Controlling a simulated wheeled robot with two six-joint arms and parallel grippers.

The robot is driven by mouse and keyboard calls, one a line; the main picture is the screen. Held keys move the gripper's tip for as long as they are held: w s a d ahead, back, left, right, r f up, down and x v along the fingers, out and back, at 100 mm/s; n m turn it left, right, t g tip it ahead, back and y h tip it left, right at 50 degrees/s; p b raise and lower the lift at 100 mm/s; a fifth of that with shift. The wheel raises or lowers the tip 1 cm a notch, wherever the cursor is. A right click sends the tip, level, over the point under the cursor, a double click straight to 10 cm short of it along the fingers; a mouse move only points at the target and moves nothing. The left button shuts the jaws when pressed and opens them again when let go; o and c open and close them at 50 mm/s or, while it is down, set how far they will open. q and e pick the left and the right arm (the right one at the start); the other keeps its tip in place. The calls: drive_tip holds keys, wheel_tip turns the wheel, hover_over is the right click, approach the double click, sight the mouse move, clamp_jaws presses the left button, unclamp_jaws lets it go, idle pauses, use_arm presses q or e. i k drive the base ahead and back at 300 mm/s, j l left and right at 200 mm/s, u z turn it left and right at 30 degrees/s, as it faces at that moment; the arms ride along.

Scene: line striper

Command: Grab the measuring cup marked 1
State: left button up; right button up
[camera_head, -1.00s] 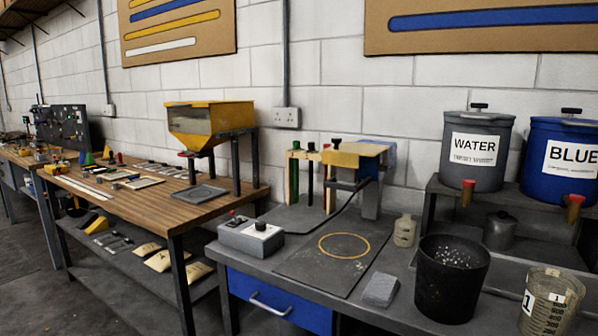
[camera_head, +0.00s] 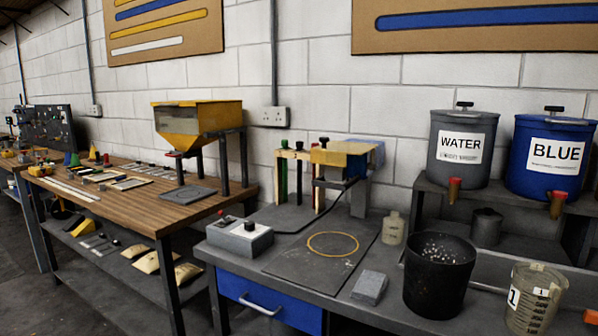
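The measuring cup marked 1 (camera_head: 535,303) is a clear, slightly cloudy beaker with dark graduations and a white label reading 1. It stands upright on the grey bench at the bottom right, to the right of a black bucket. Nothing is touching it that I can see. Neither of my grippers is in the view.
The black speckled bucket (camera_head: 438,277) stands close left of the cup. A grey block (camera_head: 370,287) lies left of that. Grey WATER (camera_head: 461,150) and blue BLUE (camera_head: 551,160) containers with taps stand on a raised shelf behind. An orange object (camera_head: 591,317) shows at the right edge.

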sight(536, 294)
drive_tip(key=z, duration=1.3)
drive_tip(key=i+l+u, duration=0.15)
drive_tip(key=i+l, duration=0.2)
